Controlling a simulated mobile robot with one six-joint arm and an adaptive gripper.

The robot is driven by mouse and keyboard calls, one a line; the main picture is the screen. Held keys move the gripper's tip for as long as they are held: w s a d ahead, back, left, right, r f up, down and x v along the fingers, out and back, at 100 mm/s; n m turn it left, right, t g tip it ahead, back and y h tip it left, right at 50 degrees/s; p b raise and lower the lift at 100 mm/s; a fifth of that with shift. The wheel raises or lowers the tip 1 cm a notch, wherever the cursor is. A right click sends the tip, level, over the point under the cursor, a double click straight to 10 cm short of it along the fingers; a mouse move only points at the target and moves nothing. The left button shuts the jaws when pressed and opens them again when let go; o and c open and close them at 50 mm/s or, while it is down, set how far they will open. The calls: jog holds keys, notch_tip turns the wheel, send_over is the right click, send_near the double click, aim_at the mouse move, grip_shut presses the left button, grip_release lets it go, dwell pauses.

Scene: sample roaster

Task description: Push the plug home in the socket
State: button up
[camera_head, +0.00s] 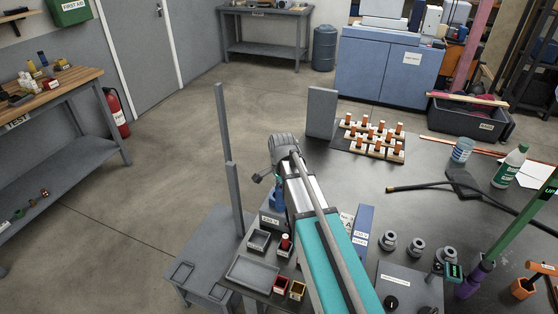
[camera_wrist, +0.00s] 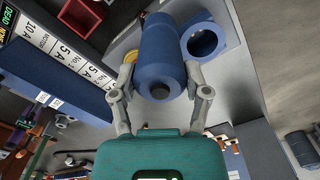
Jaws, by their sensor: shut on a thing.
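The blue plug (camera_wrist: 165,48) is a thick stepped cylinder in the middle of the wrist view. My gripper (camera_wrist: 161,78) has one finger on each side of the plug's near end and is shut on it. A blue round socket (camera_wrist: 203,42) with a dark opening shows just right of the plug, on a light grey panel (camera_wrist: 228,70). The plug's far end is turned away, so I cannot tell how deep it sits or whether it is in a socket. In the head view my arm hides the gripper's fingers; a small blue part (camera_head: 276,194) shows beside it.
A yellow round part (camera_wrist: 131,57) is partly hidden left of the plug. A blue block with labels (camera_wrist: 62,62) lies to the left. Small grey trays (camera_head: 252,270) and a red-topped part (camera_head: 286,242) stand near my arm. A grey post (camera_head: 220,130) rises at the left.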

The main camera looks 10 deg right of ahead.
jog(key=shift+d, duration=0.35)
jog(key=shift+w, duration=0.15)
jog(key=shift+w+d+r+p, duration=0.1)
jog(key=shift+w+r+p, duration=0.2)
jog(key=shift+r+p, duration=0.2)
jog(key=w+r+p, duration=0.5)
jog(key=w, duration=0.1)
jog(key=shift+w+a, duration=0.15)
jog(key=shift+a, duration=0.1)
jog(key=shift+f+b, duration=2.9)
jog(key=shift+f+b, duration=2.05)
